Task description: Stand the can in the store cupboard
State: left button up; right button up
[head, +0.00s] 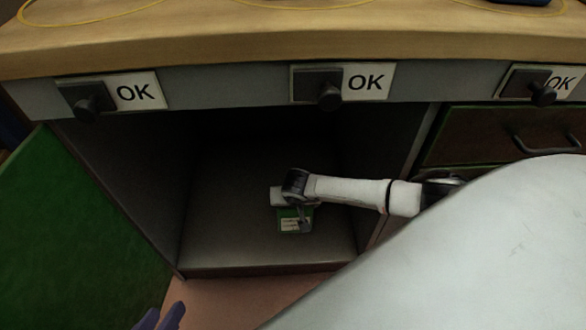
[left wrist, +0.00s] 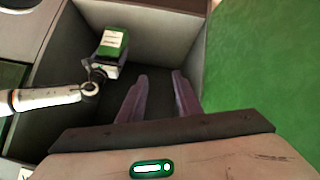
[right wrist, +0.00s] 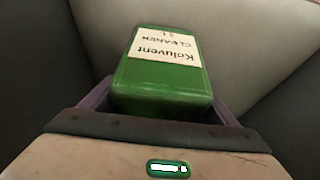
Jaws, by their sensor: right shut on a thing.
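The green can (head: 289,213) with a white label is inside the open store cupboard (head: 225,255), near the middle of its floor. My right gripper (right wrist: 160,100) is shut on the can, with a purple finger at each side. The can also shows in the left wrist view (left wrist: 111,48). I cannot tell whether its base touches the cupboard floor. My left gripper (left wrist: 158,85) is open and empty, outside the cupboard front; in the head view its purple fingers (head: 163,318) show at the bottom left.
The green cupboard door (head: 80,225) stands open at the left. A wooden worktop (head: 250,45) runs above, with several dark knobs and "OK" labels below it. Drawers (head: 490,140) are at the right. The cupboard floor around the can looks clear.

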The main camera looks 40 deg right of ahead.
jog(key=shift+w+f, duration=0.15)
jog(key=shift+f, duration=0.45)
notch_tip(320, 180, down, 4)
jog(key=shift+r+b, duration=0.15)
jog(key=shift+b, duration=1)
pick_arm(q)
jog(key=shift+w+d+r+t+h, duration=0.1)
jog(key=shift+d+r+t+h, duration=0.1)
jog(key=shift+d+r+h, duration=0.3)
jog(key=shift+d+r+t+h, duration=0.1)
jog(key=shift+d+r+t, duration=0.1)
jog(key=shift+r, duration=0.5)
pick_arm(e)
jog(key=shift+r, duration=0.1)
jog(key=shift+f, duration=0.2)
jog(key=o, duration=1.9)
